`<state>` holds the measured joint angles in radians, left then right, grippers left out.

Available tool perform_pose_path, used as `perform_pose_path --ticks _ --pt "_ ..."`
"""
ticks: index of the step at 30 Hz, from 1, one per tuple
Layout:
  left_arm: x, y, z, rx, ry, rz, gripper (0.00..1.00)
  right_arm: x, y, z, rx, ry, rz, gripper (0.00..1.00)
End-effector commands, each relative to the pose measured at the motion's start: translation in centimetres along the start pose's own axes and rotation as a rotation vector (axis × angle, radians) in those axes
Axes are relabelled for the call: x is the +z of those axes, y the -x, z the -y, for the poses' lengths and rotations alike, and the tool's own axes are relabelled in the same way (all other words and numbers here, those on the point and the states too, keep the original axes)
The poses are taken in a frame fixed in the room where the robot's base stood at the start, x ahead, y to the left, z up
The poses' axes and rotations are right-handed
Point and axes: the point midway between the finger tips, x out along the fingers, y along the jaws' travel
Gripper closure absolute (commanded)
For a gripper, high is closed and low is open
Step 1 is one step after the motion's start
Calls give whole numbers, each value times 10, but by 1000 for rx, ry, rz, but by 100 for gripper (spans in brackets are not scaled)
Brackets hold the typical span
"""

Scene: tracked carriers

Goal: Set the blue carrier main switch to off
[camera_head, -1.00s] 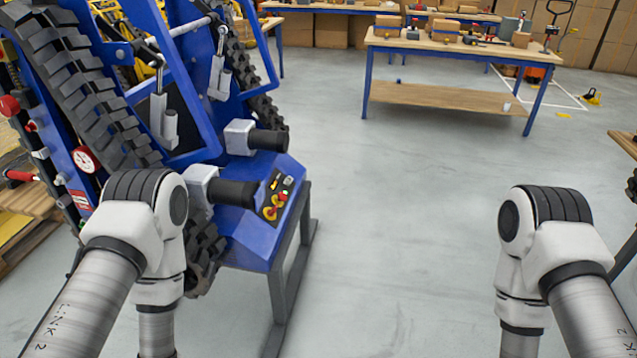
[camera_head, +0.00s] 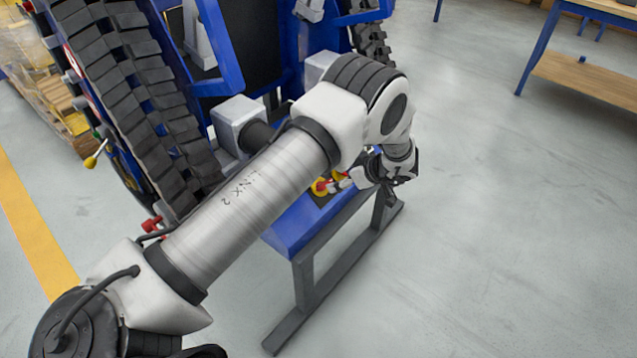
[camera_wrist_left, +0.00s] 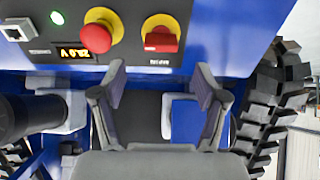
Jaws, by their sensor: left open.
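The blue carrier's control panel (camera_wrist_left: 130,62) fills the top of the left wrist view. The main switch (camera_wrist_left: 161,40), a red rotary knob on a yellow round plate, is right of centre there. A red mushroom button (camera_wrist_left: 97,38) on a yellow ring is to its left. My left gripper (camera_wrist_left: 161,82) is open and empty; its fingertips show below the knobs, apart from them. In the head view my left gripper (camera_head: 398,176) is beside the panel (camera_head: 292,226), which my arm partly hides. My right gripper is out of view.
The blue carrier's black track (camera_head: 130,95) rises at left. Grey stand legs (camera_head: 305,285) are below the panel. Open floor lies to the right.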

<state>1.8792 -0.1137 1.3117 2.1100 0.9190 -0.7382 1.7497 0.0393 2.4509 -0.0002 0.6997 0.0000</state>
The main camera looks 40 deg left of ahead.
Motion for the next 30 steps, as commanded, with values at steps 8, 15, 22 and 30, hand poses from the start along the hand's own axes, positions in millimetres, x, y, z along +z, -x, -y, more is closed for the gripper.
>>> perform_pose_path --ticks 8,15,22,30 --pt "1 -52 2 -5 1 1 27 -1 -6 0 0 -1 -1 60" --pt "0 -73 1 -2 0 1 27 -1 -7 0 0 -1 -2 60" --pt "0 -73 1 -1 0 0 45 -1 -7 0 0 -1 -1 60" --pt "0 -73 2 -2 0 0 87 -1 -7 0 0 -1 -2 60"
